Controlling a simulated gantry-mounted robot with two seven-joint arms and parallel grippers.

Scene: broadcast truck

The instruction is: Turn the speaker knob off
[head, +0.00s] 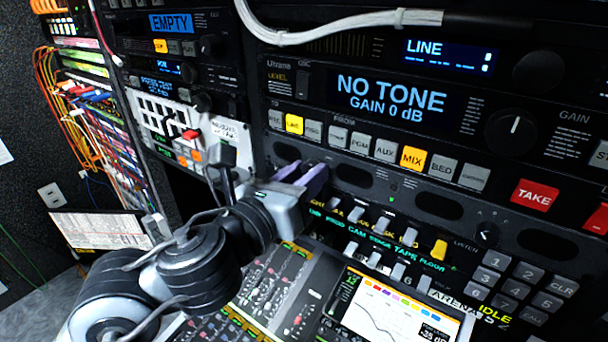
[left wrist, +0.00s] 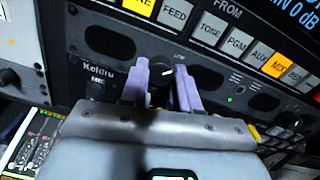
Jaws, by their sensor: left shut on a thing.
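A small black knob (left wrist: 161,72) with a white pointer mark sits on the black speaker panel in the left wrist view; I take it to be the speaker knob. My left gripper (left wrist: 162,84), with purple fingers, is shut on it, one finger on each side. In the head view, the left gripper (head: 308,172) reaches the panel below the row of lit buttons, and its fingers hide the knob there. My right gripper is not in view.
Oval speaker openings (left wrist: 110,41) flank the knob. Above is a unit with a "NO TONE" screen (head: 392,97), a button row and a larger GAIN knob (head: 512,127). Below are small switches, a keypad (head: 515,285) and a mixer with a screen (head: 395,310).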

